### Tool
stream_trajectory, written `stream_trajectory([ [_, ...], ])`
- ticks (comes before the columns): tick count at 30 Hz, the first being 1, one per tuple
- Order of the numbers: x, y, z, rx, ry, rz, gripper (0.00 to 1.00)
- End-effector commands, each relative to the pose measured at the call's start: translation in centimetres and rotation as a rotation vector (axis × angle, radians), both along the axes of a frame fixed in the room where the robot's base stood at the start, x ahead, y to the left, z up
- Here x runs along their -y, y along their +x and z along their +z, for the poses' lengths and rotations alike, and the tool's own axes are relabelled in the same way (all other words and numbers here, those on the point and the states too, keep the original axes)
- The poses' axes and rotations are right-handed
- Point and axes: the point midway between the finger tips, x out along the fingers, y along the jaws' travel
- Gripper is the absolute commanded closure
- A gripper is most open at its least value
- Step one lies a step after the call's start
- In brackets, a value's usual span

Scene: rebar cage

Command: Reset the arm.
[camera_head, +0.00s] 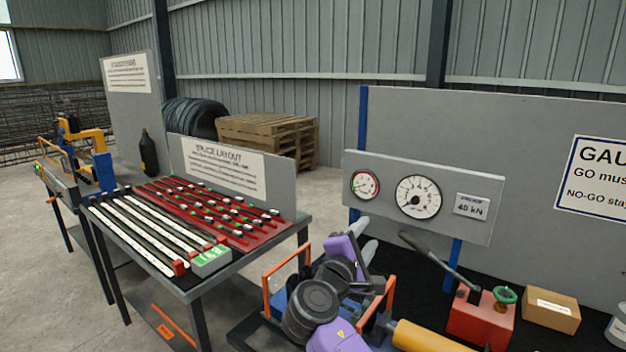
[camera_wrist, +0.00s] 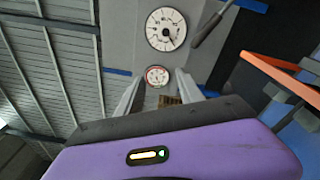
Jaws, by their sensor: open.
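My arm, purple with dark round joints, is folded low at the front centre of the head view. My gripper (camera_head: 364,238) is at its upper end, with pale fingers pointing up and away toward the gauge panel (camera_head: 470,225). In the wrist view my gripper (camera_wrist: 166,94) shows its two fingers apart, with nothing held between them. A large white dial (camera_wrist: 166,29) and a smaller red-rimmed dial (camera_wrist: 157,76) lie beyond the fingers. My gripper appears clear of the panel.
The bench on the right holds a red pump (camera_head: 482,318) with a raised lever, a cardboard box (camera_head: 551,309) and a yellow cylinder (camera_head: 428,337). Orange rails (camera_head: 287,265) stand close around my arm. A rebar table (camera_head: 262,252) stands left, with floor between.

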Motion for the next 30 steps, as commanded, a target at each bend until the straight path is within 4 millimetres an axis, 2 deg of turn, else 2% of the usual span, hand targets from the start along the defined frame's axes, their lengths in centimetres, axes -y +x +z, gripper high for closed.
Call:
stream_trajectory([
  [4, -2.3, 0.6, 1.4, 0.061, 0.100, 0.108, 0.56],
  [7, -4.0, 0.5, 1.2, 0.090, 0.196, 0.194, 0.56],
  [11, -6.2, -0.5, -0.3, 0.114, 0.345, 0.306, 0.56],
  [17, -8.8, -3.2, -3.6, 0.131, 0.586, 0.444, 0.56],
  [23, -10.5, -8.8, -8.0, 0.152, 0.916, 0.566, 0.56],
  [30, -9.6, -17.1, -11.7, 0.206, 1.296, 0.626, 0.56],
])
